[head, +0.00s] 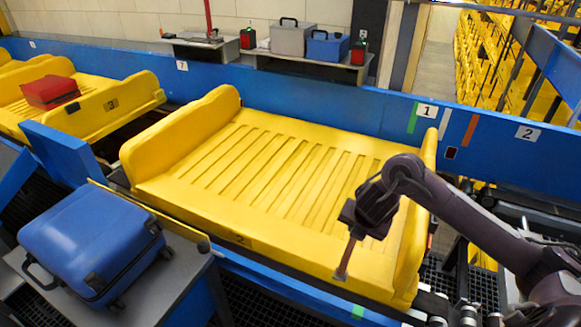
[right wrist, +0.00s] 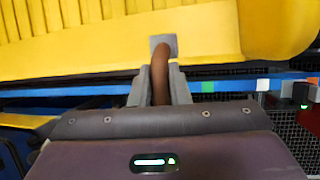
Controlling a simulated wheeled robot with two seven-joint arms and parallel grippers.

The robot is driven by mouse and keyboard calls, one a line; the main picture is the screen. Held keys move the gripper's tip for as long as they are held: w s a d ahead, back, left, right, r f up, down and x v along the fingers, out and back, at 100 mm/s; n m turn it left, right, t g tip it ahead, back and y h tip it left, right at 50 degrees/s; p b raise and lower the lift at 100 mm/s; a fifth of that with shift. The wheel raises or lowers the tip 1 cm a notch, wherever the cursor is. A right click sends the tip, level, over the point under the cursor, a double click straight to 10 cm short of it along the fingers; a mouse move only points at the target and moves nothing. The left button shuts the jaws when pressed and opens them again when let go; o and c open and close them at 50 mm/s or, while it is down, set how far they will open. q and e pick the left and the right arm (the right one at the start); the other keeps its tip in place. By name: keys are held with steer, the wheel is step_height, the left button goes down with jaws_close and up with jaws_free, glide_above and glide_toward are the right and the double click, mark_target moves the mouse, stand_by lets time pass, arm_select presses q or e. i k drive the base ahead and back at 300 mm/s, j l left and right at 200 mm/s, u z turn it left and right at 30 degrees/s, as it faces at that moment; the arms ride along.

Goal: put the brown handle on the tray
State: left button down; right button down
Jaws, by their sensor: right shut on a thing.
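The brown handle (head: 347,258) hangs from my right gripper (head: 354,230), in front of the right part of the yellow tray (head: 215,170) in the head view. My right gripper is shut on the handle. In the right wrist view the handle (right wrist: 160,72) is a curved brown bar between the two grey fingers, with a grey square end piece over the tray's yellow edge (right wrist: 110,65). I cannot tell whether the handle touches the tray. The tray is empty and has a ribbed floor and raised ends. My left gripper is not in view.
A blue suitcase (head: 95,240) lies on a grey side table at the front left. Another yellow tray (head: 95,108) holds a red case (head: 50,91). A blue rail (head: 300,97) runs behind the trays. Toolboxes stand on shelves at the back.

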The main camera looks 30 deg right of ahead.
mark_target(335, 208)
steer(key=i+l, duration=0.35)
steer(key=i, duration=0.15)
steer(key=i+l, duration=0.4)
steer(key=i, duration=0.1)
